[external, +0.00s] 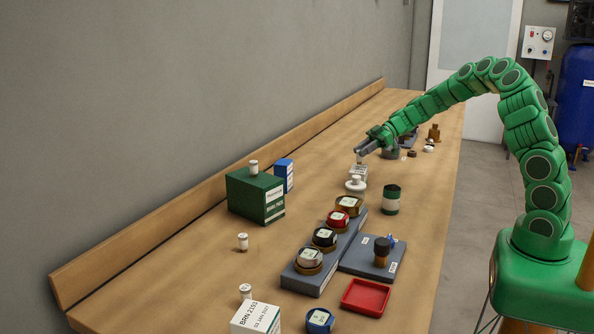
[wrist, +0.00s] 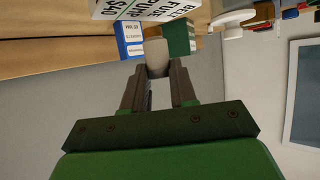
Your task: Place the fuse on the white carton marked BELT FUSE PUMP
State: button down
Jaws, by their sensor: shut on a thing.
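In the wrist view my gripper (wrist: 157,72) is shut on the fuse (wrist: 156,57), a pale off-white cylinder between the fingertips. The white carton (wrist: 150,9) shows at the top of the wrist view, with BELT FUSE PUMP lettering partly cut off. In the external view a small white carton (external: 359,173) stands just below the gripper; its lettering is too small to read. The fuse appears above it and apart, though the exact gap is unclear.
A white knobbed piece (external: 355,185) stands in front of the small carton, and a dark green-and-white cylinder (external: 391,199) to its right. A green box (external: 256,195) and blue box (external: 284,175) stand left. Other white cylinders stand nearer, one on the bench (external: 242,242). Bench between is clear.

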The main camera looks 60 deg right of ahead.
jog(key=shift+f, duration=0.75)
jog(key=shift+f, duration=0.1)
jog(key=c, duration=0.9)
grip_release()
